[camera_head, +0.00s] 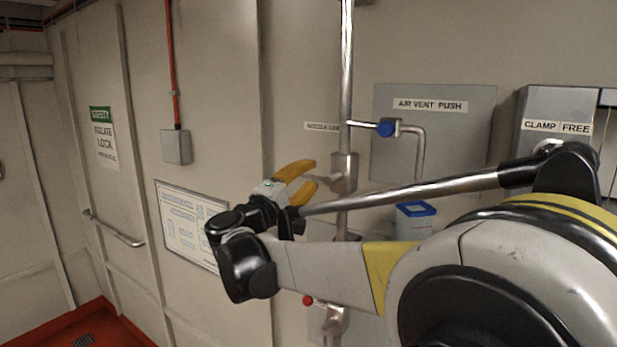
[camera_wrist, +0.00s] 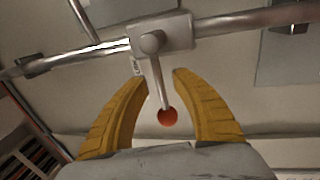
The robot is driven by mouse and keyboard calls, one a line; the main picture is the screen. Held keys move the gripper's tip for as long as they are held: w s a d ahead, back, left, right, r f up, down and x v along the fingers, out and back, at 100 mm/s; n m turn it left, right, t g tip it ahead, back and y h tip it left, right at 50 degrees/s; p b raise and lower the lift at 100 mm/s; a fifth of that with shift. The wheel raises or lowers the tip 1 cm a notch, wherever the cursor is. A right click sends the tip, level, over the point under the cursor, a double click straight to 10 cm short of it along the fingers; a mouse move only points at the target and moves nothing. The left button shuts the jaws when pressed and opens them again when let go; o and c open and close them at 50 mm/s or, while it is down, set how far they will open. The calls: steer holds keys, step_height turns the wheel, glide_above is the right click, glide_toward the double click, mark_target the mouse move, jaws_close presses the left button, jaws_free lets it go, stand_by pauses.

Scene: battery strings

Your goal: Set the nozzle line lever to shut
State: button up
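The nozzle line valve (camera_head: 343,173) sits on a vertical metal pipe, below a partly hidden label (camera_head: 322,127) that starts "NOZZLE". Its lever (camera_head: 322,179) sticks out to the left in the head view. In the wrist view the valve body (camera_wrist: 150,42) is at the top, and the lever (camera_wrist: 157,82) ends in a red ball knob (camera_wrist: 167,117). My gripper (camera_head: 314,174) has yellow fingers and is open around the lever. The wrist view shows the fingertips (camera_wrist: 153,61) on either side of it, with gaps. In the head view the knob is hidden by the gripper.
A lower valve with a red knob (camera_head: 308,300) is beneath. A blue-lidded container (camera_head: 415,222) is behind my arm.

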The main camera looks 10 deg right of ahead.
steer(key=v, duration=1.2)
steer(key=shift+f, duration=0.1)
